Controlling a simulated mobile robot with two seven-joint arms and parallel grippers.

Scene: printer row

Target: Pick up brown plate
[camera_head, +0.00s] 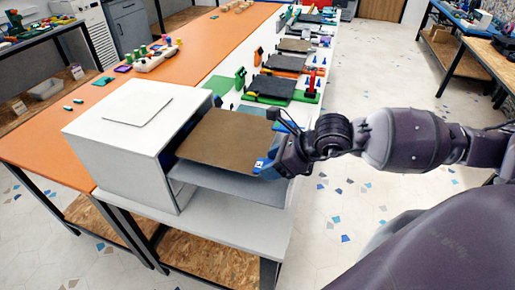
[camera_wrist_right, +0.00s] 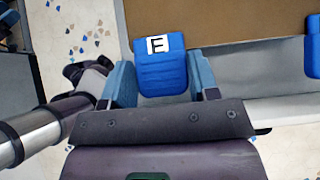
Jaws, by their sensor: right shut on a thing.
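The brown plate (camera_head: 228,138) lies flat, its left part inside the opening of a white box and its right part sticking out. It fills the top of the right wrist view (camera_wrist_right: 240,18). A blue handle with an "E" label (camera_wrist_right: 160,72) is at its edge. My right gripper (camera_head: 270,166) is at the plate's near right corner, with a finger on each side of this handle, shut on it. A second blue handle (camera_wrist_right: 313,55) shows at the right edge of the wrist view. My left gripper is not in view.
The white box (camera_head: 110,140) stands on a white-topped table (camera_head: 245,215), with a grey tray (camera_head: 230,184) under the plate. Several small machines with dark plates (camera_head: 270,88) line the table behind. Floor is open to the right.

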